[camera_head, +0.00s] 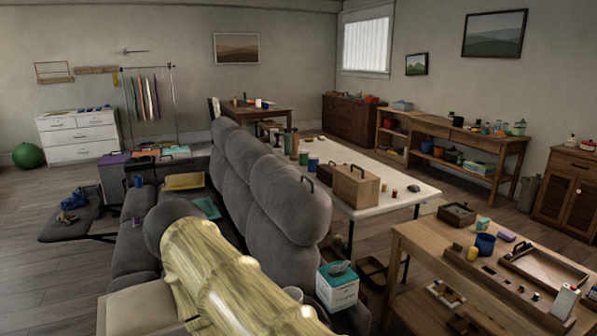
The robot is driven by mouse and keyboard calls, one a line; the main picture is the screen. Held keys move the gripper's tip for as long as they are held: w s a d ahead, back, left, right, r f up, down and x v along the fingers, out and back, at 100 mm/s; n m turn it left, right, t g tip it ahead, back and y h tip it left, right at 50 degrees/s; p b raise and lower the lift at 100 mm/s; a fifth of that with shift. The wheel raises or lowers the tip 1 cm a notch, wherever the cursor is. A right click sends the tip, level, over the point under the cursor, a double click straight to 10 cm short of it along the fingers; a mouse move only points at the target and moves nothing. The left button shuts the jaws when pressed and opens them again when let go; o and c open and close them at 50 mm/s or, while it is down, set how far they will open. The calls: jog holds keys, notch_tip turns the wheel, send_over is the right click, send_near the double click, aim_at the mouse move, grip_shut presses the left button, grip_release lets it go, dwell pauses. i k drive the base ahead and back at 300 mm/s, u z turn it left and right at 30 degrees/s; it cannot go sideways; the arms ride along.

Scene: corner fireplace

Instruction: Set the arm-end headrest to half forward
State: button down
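The grey sofa (262,240) has a row of padded headrests along its back, and its seats face left. The nearest headrest (290,198) is beside the near rounded arm (178,212) and looks like the arm-end one. Further headrests (240,150) run away toward the back of the room. A gold, ridged part, likely my arm, crosses the lower middle in front of the sofa's near end. My gripper's fingers are not visible.
A white-topped table (400,205) with a wooden box (356,187) stands close behind the sofa back. A wooden bench (430,255) is at the lower right. A tissue box (337,287) is near the sofa's near end. Open floor (35,270) lies at the left.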

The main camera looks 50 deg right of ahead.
aim_at(302, 210)
jog(key=z, duration=1.4)
jog(key=k, duration=1.3)
jog(key=u, duration=0.8)
jog(key=i, duration=1.3)
jog(key=z, duration=0.15)
